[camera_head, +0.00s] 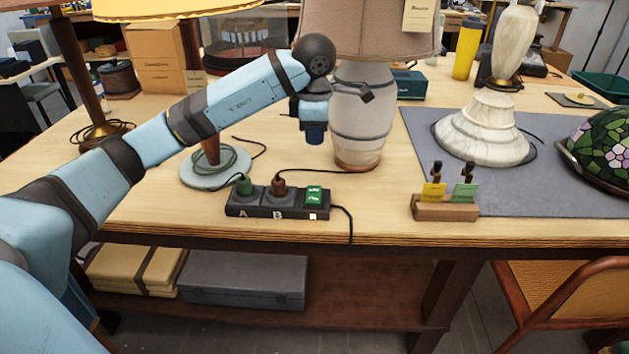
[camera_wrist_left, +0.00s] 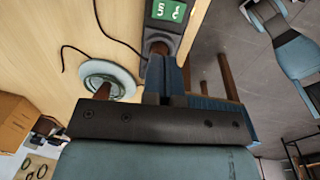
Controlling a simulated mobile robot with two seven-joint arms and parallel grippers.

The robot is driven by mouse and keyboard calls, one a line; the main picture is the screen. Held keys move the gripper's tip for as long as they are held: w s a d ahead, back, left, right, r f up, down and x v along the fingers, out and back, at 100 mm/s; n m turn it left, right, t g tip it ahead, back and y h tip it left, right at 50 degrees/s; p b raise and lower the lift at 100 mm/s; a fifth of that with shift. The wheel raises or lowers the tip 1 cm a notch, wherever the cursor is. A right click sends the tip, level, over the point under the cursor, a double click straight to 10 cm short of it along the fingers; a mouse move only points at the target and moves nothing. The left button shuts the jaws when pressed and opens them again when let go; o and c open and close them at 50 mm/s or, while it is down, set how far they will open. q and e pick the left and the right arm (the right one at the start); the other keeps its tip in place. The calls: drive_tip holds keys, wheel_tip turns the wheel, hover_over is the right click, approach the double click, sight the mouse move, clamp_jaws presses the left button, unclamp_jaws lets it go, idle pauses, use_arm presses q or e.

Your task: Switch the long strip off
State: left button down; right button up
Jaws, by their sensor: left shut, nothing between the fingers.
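The long strip (camera_head: 258,211) is a dark power strip near the table's front edge, with spots lettered A and B. A green plug (camera_head: 244,184) and a brown plug (camera_head: 279,185) stand in it. At its right end is a green piece (camera_head: 314,195) with white marks, and a small bright square (camera_head: 313,216) shows on the front face below. My left gripper (camera_head: 314,135) is shut and empty, pointing down above and behind the strip's right end. In the left wrist view its fingers (camera_wrist_left: 166,80) show with part of the strip (camera_wrist_left: 179,18) beyond. My right gripper is not in view.
A pale lamp base (camera_head: 361,115) stands just right of my left gripper. A round-based stand (camera_head: 214,168) with coiled cable is behind the strip. A wooden holder (camera_head: 445,208) with two tagged items stands to the right. Cable runs off the strip's right end over the table edge.

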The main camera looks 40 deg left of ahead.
use_arm(q)
drive_tip(key=shift+r, duration=0.1)
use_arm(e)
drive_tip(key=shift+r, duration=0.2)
use_arm(q)
drive_tip(key=b, duration=0.1)
approach(315, 189)
drive_tip(key=f, duration=0.6)
drive_tip(key=shift+w+a+f, duration=0.15)
drive_tip(key=shift+w+a, duration=0.05)
drive_tip(key=shift+w, duration=0.1)
drive_tip(key=shift+a+f, duration=0.1)
drive_tip(key=shift+f, duration=0.5)
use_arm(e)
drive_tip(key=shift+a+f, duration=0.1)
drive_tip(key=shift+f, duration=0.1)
